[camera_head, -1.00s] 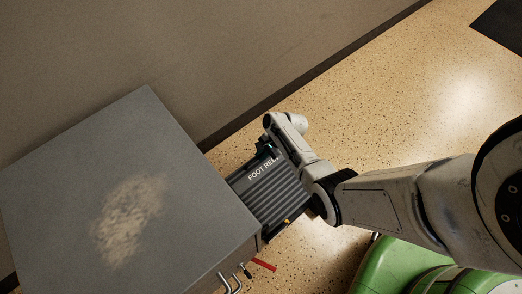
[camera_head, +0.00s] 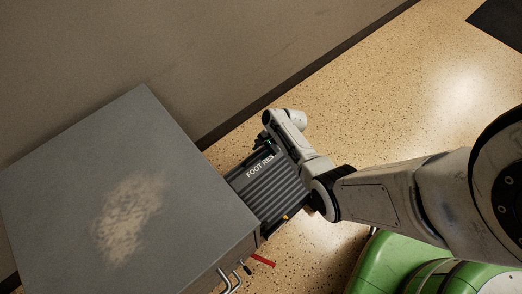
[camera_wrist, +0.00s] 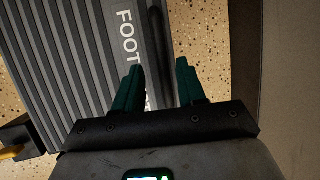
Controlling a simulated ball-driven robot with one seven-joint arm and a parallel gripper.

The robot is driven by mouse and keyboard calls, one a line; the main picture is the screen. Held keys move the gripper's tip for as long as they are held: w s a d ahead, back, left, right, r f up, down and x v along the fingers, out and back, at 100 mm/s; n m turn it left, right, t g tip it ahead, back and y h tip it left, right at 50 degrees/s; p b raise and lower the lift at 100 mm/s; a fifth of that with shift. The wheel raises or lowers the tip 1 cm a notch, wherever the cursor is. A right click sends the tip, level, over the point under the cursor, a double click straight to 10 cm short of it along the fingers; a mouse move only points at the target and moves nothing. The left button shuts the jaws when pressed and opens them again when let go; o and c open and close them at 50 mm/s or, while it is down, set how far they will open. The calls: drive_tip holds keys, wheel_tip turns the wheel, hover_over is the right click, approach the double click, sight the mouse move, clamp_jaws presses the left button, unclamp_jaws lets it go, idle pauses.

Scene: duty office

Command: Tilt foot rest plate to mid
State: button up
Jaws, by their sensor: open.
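The foot rest plate (camera_head: 270,192) is dark grey, ribbed and lettered in white along its far edge. It sits beside the grey cabinet, low over the floor. In the wrist view the plate (camera_wrist: 80,70) fills the left side. My gripper (camera_wrist: 158,68) is open, its two dark green fingers apart at the lettered edge of the plate. A dark bar along that edge shows between and beyond the fingers; I cannot tell whether they touch it. In the head view my gripper (camera_head: 268,145) is at the plate's far edge, partly hidden by my wrist.
The grey cabinet (camera_head: 80,190) stands left of the plate, with bent metal handles (camera_head: 230,282) at its front. A red piece (camera_head: 262,260) and an orange knob (camera_head: 285,218) are near the plate's front. The wall (camera_head: 230,60) is behind.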

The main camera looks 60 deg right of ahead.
drive_tip(key=p+v, duration=0.5)
drive_tip(key=v, duration=0.5)
idle(0.3)
